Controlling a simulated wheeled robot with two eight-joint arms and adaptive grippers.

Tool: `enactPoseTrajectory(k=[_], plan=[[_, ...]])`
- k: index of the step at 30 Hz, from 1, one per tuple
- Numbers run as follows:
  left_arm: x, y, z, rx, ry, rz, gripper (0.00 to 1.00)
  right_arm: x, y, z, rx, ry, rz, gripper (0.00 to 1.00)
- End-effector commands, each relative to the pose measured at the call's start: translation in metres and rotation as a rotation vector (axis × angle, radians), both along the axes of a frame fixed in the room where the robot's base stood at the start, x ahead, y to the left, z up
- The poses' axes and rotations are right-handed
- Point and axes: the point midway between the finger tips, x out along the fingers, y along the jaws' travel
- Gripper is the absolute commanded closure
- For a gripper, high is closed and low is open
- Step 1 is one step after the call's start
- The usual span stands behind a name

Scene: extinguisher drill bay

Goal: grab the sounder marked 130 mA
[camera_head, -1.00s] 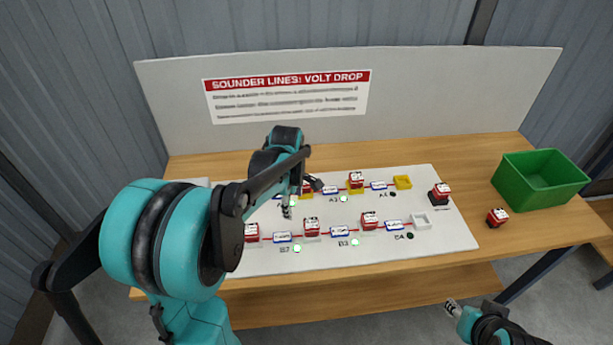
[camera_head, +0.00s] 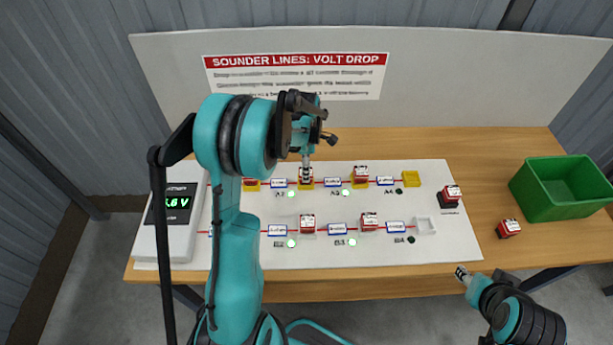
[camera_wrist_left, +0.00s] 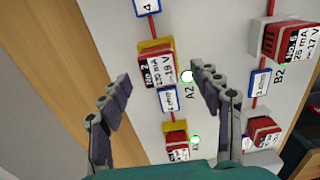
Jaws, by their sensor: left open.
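The sounder marked 130 mA (camera_wrist_left: 157,70) is a red-and-white block labelled No. 2, in a yellow seat beside lamp A2 in the left wrist view. In the head view, a matching red-and-white sounder (camera_head: 306,184) sits in the board's back row, partly hidden by my gripper. My left gripper (camera_head: 306,172) is above it; in the left wrist view its open, empty fingers (camera_wrist_left: 163,84) lie to either side of the sounder, apparently above the board. My right gripper (camera_head: 462,273) is at the lower right, off the table's front edge; its jaws are too small to read.
Other sounders stand close by on the white board (camera_head: 280,258), including one marked 25 mA (camera_wrist_left: 290,42). A meter (camera_head: 175,215) is at the left. A green bin (camera_head: 565,190) and a loose sounder (camera_head: 508,228) are at the right. An upright panel (camera_head: 470,85) stands behind.

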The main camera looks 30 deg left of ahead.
Motion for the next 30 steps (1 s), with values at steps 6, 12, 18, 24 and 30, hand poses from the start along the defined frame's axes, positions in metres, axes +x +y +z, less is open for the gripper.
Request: enactPoseTrajectory(k=[6,12,18,24,30], plan=[[0.002,0.0,-0.035,0.0,0.0,-0.001,0.36,0.0,0.0,-0.009,0.0,0.0,0.0,0.6],[0.002,0.0,-0.04,0.0,0.0,-0.001,0.36,0.0,0.0,-0.008,0.0,0.0,0.0,0.6],[0.002,0.0,-0.04,0.0,0.0,-0.001,0.71,0.0,0.0,-0.008,0.0,0.0,0.0,0.6],[0.002,0.0,-0.039,0.0,0.0,-0.001,0.94,0.0,0.0,-0.008,0.0,0.0,0.0,0.6],[0.002,0.0,-0.039,0.001,-0.001,-0.001,0.94,0.0,0.0,-0.008,0.0,0.0,0.0,0.6]])
